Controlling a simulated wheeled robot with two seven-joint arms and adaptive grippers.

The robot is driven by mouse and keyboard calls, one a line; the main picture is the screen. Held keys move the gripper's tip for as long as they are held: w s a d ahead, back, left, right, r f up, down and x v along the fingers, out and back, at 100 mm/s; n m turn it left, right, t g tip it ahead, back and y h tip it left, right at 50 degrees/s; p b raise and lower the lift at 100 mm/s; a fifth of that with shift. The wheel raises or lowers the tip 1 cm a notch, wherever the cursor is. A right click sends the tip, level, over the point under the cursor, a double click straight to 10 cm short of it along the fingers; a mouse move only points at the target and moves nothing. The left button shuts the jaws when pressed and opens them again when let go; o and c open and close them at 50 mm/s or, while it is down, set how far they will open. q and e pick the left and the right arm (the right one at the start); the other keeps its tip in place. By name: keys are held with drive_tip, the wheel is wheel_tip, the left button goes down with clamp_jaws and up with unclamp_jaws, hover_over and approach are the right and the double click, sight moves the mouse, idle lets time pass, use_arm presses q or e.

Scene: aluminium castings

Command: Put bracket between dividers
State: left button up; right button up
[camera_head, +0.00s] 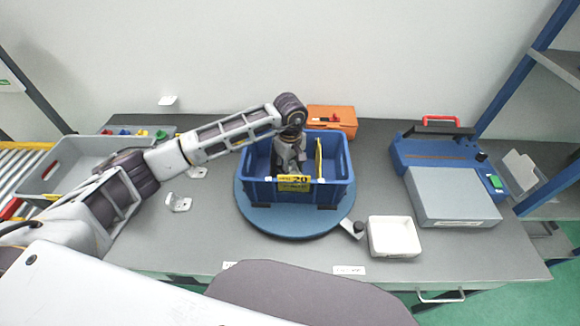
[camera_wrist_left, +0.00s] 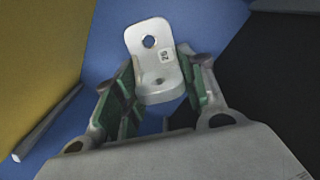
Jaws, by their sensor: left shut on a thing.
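My left gripper (camera_head: 289,160) reaches down into the blue crate (camera_head: 261,192). In the left wrist view the gripper (camera_wrist_left: 153,78) is shut on a pale L-shaped bracket (camera_wrist_left: 149,43), with green-padded fingers on both sides of it. The bracket has a round hole and a small number label. A yellow divider (camera_head: 318,160) stands in the crate, right of the gripper in the head view. A yellow panel, likely a divider (camera_wrist_left: 35,65), fills the left of the wrist view. The crate's front wall hides the fingertips in the head view. My right gripper is not in view.
The crate stands on a round blue turntable (camera_head: 290,226). A loose bracket (camera_head: 178,203) lies left of it. A white tray (camera_head: 394,237) sits front right, with a blue-and-grey device (camera_head: 450,195) beyond. An orange box (camera_head: 333,118) stands behind the crate. A grey bin (camera_head: 75,160) is left.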

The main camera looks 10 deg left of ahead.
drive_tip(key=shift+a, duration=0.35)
use_arm(q)
drive_tip(key=shift+f, duration=0.15)
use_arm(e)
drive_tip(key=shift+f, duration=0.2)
use_arm(q)
drive_tip(key=o, duration=0.8)
drive_tip(key=shift+c, duration=0.2)
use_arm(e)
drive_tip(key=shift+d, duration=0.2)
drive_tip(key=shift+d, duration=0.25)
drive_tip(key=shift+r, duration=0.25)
use_arm(q)
wheel_tip(320, 180, up, 10)
drive_tip(key=shift+r+b, duration=0.1)
drive_tip(key=shift+b, duration=0.6)
drive_tip(key=shift+r, duration=1.05)
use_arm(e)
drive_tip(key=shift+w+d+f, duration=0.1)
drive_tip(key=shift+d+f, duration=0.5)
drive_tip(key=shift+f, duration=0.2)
